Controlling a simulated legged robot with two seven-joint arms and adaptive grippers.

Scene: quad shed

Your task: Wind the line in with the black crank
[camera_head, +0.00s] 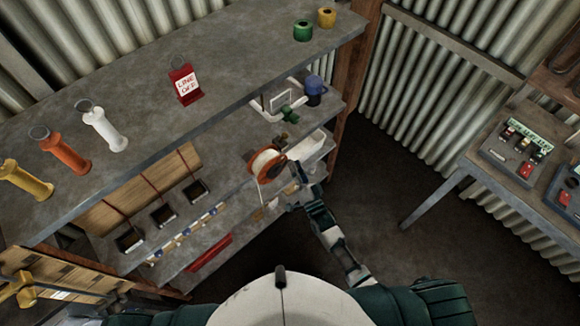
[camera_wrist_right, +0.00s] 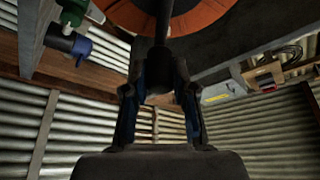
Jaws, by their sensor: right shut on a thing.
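The reel (camera_head: 267,164), an orange-red spool wound with pale line, sits at the front of the shelf unit in the head view. Its orange flange (camera_wrist_right: 205,22) fills the top of the right wrist view. A dark rod of the black crank (camera_wrist_right: 160,48) comes down from the reel between my right fingers. My right gripper (camera_head: 297,190) is beside the reel's right side and is shut on the crank; the right wrist view shows both fingers (camera_wrist_right: 159,95) around it. The crank is too small and dark to make out in the head view. My left gripper is out of view.
A red "LINE OFF" tag (camera_head: 185,86) stands on the upper shelf, with yellow, orange and white handles (camera_head: 104,128) to its left. A white bin (camera_head: 306,145) is close to the reel's right. A bench (camera_head: 462,172) stands at right, with open floor between.

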